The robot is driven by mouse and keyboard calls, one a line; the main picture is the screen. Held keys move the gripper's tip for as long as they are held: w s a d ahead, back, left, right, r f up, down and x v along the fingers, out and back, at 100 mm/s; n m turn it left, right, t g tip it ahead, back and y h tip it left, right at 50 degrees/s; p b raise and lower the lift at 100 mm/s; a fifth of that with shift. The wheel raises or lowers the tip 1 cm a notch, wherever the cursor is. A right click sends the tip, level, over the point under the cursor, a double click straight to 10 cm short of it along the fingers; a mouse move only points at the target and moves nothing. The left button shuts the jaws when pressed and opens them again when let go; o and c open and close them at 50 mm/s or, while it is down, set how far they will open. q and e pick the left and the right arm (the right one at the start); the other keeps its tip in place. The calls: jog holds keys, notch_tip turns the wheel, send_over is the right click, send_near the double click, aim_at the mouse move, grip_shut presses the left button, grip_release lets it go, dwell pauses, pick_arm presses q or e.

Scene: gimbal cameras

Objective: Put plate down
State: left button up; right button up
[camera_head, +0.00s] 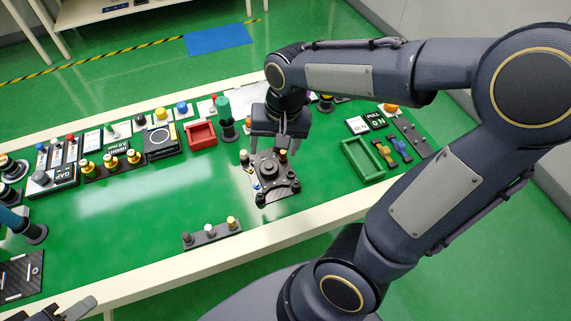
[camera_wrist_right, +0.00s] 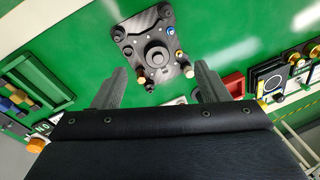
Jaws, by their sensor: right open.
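The dark plate (camera_head: 271,189) lies on the green table top near its front middle, with a round black hub and several small knobs and pegs on it. It also shows at the top of the right wrist view (camera_wrist_right: 139,27). My right gripper (camera_head: 275,148) is open just behind and above the plate's far edge. In the right wrist view its two fingers (camera_wrist_right: 160,70) stand apart with nothing held between them, and the plate lies beyond the tips. A small part of my left gripper (camera_head: 76,309) shows at the bottom left edge; its jaws are not clear.
A red tray (camera_head: 201,135) and a teal-topped post (camera_head: 225,118) stand behind left. A green tray (camera_head: 362,160) lies to the right. A strip with three pegs (camera_head: 211,236) lies at the front. Several instrument blocks line the back left. The left middle of the table is clear.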

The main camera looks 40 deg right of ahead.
jog(key=s+a+r+n+t+y, duration=0.2)
jog(key=s+a+n+t, duration=0.1)
jog(key=s, duration=0.9)
jog(key=shift+a+r+n+t, duration=0.15)
jog(key=shift+r+n+t, duration=0.25)
jog(key=shift+n+t, duration=0.3)
